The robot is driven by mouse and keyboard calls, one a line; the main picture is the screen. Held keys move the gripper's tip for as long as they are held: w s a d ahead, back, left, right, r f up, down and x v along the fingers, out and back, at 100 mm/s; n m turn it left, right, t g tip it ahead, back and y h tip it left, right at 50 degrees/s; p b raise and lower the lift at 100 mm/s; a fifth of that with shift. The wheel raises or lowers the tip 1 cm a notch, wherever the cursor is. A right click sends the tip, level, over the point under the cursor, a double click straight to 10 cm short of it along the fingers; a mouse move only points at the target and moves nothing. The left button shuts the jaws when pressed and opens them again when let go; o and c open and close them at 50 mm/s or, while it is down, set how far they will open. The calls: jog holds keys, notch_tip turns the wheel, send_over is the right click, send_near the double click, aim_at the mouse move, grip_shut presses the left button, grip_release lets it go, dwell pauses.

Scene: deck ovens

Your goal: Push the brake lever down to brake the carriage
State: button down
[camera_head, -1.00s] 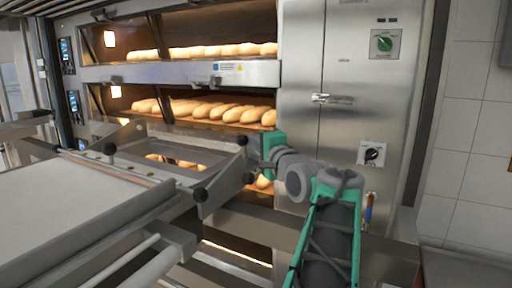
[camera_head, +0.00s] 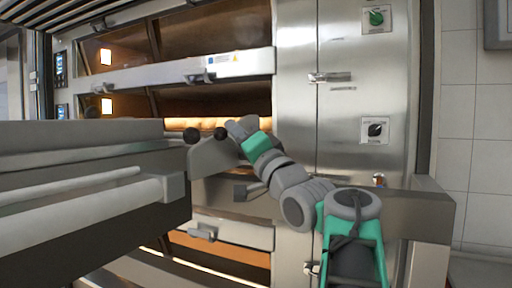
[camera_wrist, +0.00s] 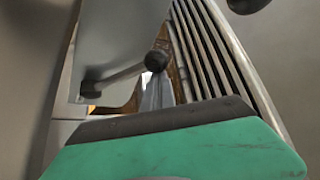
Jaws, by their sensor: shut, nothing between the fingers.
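The carriage (camera_head: 85,165) is at the left in the head view, seen almost edge-on, with two black knobs at its right end, one on the left (camera_head: 192,136) and one on the right (camera_head: 220,132). My gripper (camera_head: 234,126) is shut and empty beside the right knob; the head view does not show whether they touch. In the wrist view, a lever with a thin metal rod and black knob (camera_wrist: 157,61) slants out from a grey plate. My shut fingertips (camera_wrist: 156,88) are just below that knob in the picture. I cannot tell whether this is the brake lever.
The deck oven (camera_head: 225,65) stands behind the carriage, with door bars and bread (camera_head: 185,123) in one deck. A steel cabinet (camera_head: 345,100) with switches is on the right. Another dark knob (camera_wrist: 247,4) shows at the wrist view's top edge. A tiled wall is at far right.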

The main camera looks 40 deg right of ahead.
jog(key=shift+s+a+f+b, duration=0.15)
jog(key=shift+a+f+b, duration=0.1)
jog(key=shift+f+b, duration=0.3)
jog(key=shift+s+a+f+b, duration=0.1)
jog(key=shift+a+f+b, duration=0.15)
jog(key=shift+f+b, duration=0.25)
jog(key=shift+f, duration=0.1)
notch_tip(320, 180, up, 4)
jog(key=d+p, duration=0.2)
jog(key=p, duration=0.2)
jog(key=d+f+b+v, duration=0.1)
jog(key=b+v, duration=0.1)
jog(key=v, duration=0.8)
jog(key=shift+f, duration=0.1)
